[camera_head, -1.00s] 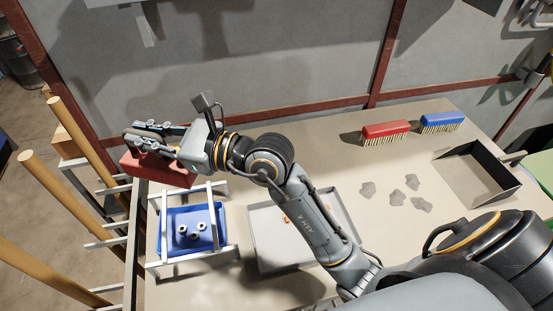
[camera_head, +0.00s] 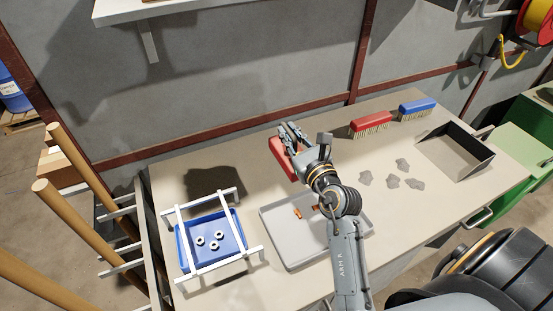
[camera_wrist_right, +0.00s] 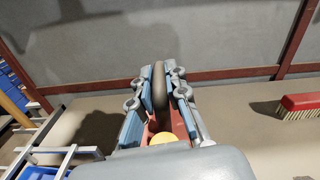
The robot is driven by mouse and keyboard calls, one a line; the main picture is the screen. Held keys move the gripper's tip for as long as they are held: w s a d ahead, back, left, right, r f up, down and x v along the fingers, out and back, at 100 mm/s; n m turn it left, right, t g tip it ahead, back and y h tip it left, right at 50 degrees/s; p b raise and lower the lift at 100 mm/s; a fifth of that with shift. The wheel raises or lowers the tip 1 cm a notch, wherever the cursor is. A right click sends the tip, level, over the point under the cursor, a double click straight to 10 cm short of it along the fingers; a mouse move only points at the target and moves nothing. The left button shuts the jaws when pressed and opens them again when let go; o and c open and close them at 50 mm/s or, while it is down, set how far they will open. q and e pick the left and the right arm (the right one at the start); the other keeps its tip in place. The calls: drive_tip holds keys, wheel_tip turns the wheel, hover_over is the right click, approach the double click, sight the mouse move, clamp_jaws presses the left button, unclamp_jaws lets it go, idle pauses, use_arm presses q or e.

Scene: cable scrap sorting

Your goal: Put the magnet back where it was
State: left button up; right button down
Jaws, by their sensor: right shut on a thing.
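The magnet (camera_head: 281,157) is a red block with a dark, curved handle, which shows in the right wrist view (camera_wrist_right: 160,88). My right gripper (camera_head: 291,136) is shut on this handle. In the head view the magnet hangs behind the grey tray, left of the red brush, and seems to be above the table; the gripper hides part of it. In the wrist view the red body (camera_wrist_right: 180,123) shows between and below the blue-grey fingers (camera_wrist_right: 158,90). My left gripper is not in view.
A blue tray (camera_head: 190,262) with several metal nuts stands inside a white frame at left. A grey tray (camera_head: 295,255) holds small copper-coloured pieces. A red brush (camera_head: 371,121), a blue brush (camera_head: 416,106), grey scraps (camera_head: 391,181) and a dustpan (camera_head: 475,165) lie at right.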

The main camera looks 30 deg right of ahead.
drive_tip(key=w+d+f+b, duration=0.1)
drive_tip(key=w+f, duration=0.3)
drive_tip(key=w+d+f+b, duration=0.1)
drive_tip(key=w+f, duration=0.3)
drive_tip(key=w, duration=0.1)
drive_tip(key=w+f+b, duration=0.1)
drive_tip(key=w+f, duration=0.3)
drive_tip(key=shift+w+d+f, duration=0.35)
drive_tip(key=shift+d+f, duration=0.05)
drive_tip(key=shift+a+f, duration=0.1)
drive_tip(key=shift+f, duration=0.05)
drive_tip(key=c, duration=1.3)
unclamp_jaws()
drive_tip(key=shift+s+f, duration=0.1)
drive_tip(key=shift+f, duration=0.1)
drive_tip(key=shift+c, duration=0.2)
